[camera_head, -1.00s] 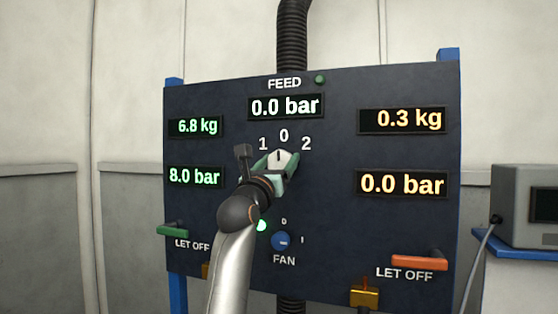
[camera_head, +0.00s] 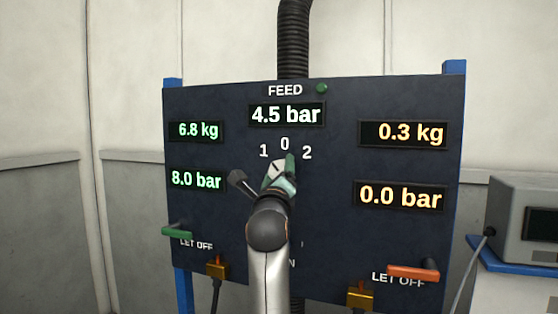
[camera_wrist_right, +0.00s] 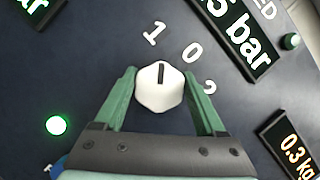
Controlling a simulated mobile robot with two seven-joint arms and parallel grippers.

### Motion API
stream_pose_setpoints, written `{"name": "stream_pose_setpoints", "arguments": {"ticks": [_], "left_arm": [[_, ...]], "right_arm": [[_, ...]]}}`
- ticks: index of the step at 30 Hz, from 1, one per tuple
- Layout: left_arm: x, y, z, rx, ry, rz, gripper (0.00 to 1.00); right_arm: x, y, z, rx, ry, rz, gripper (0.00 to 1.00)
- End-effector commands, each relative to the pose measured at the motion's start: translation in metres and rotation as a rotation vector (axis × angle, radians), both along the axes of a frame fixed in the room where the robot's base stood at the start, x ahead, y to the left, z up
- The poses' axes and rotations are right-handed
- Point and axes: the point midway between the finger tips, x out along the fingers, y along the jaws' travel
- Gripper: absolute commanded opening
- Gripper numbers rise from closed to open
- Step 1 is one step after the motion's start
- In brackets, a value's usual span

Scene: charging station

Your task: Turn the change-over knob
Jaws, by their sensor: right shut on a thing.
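The white change-over knob (camera_head: 275,171) sits on the dark panel below the numbers 1, 0 and 2. It also shows in the wrist view (camera_wrist_right: 159,92), where its black mark is turned toward the 1. My right gripper (camera_head: 281,172) has its green fingers on either side of the knob and is shut on it; the fingers also show in the wrist view (camera_wrist_right: 160,82). The FEED display (camera_head: 287,115) above reads 4.5 bar. My left gripper is not in view.
The left displays read 6.8 kg (camera_head: 198,130) and 8.0 bar. The right ones read 0.3 kg (camera_head: 402,133) and 0.0 bar. A green LET OFF lever (camera_head: 177,232) and an orange one (camera_head: 413,272) stick out low. A green lamp (camera_wrist_right: 57,125) is lit. My arm hides the FAN knob in the head view.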

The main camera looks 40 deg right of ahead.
Motion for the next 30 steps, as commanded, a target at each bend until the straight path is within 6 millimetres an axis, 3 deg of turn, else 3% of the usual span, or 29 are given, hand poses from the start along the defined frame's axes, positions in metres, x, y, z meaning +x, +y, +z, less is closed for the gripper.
{"name": "stream_pose_setpoints", "arguments": {"ticks": [20,21,27,30], "left_arm": [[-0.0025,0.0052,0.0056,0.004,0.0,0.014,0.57],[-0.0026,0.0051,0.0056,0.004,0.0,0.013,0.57],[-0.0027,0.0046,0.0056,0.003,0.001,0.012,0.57],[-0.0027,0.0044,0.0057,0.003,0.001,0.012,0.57]], "right_arm": [[0.0004,0.0001,-0.0012,-0.03,0.059,-0.001,0.17],[0.0005,0.0,-0.0012,-0.03,0.059,-0.001,0.77],[0.0003,0.0,-0.0007,-0.029,0.057,-0.001,0.99],[0.0002,-0.0001,-0.0006,-0.028,0.056,-0.001,1.0]]}}
